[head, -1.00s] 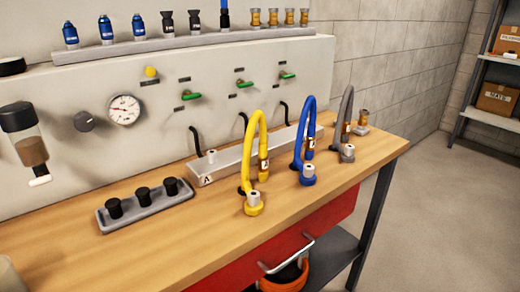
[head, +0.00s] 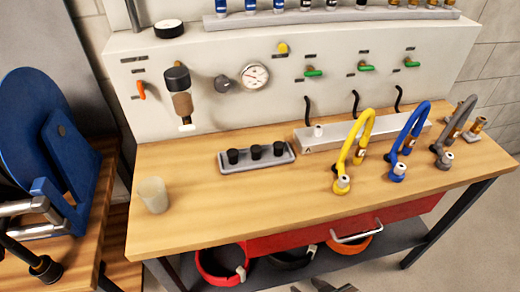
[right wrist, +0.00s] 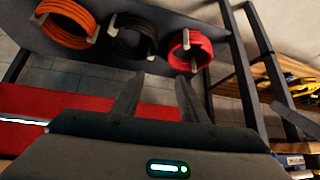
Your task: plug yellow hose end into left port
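The yellow hose (head: 350,140) arches over the right half of the bench in the head view. One end stands in a yellow base with a pale fitting (head: 342,185); the other hangs down with a labelled brass-coloured end (head: 359,157). Behind it lies a long grey port block (head: 330,138) marked A at its left. A pale fitting (head: 318,131) stands on the block's left part; the hoses hide other parts. My right gripper (head: 312,288) barely shows at the bottom edge. In the right wrist view its fingers (right wrist: 157,90) are apart and empty. My left gripper is not in view.
Blue (head: 408,140) and grey (head: 458,125) hoses stand to the right. A grey tray (head: 229,168) with black caps and a cup (head: 153,195) are on the left. A red drawer (head: 300,240) with a handle is under the bench. The front middle of the top is clear.

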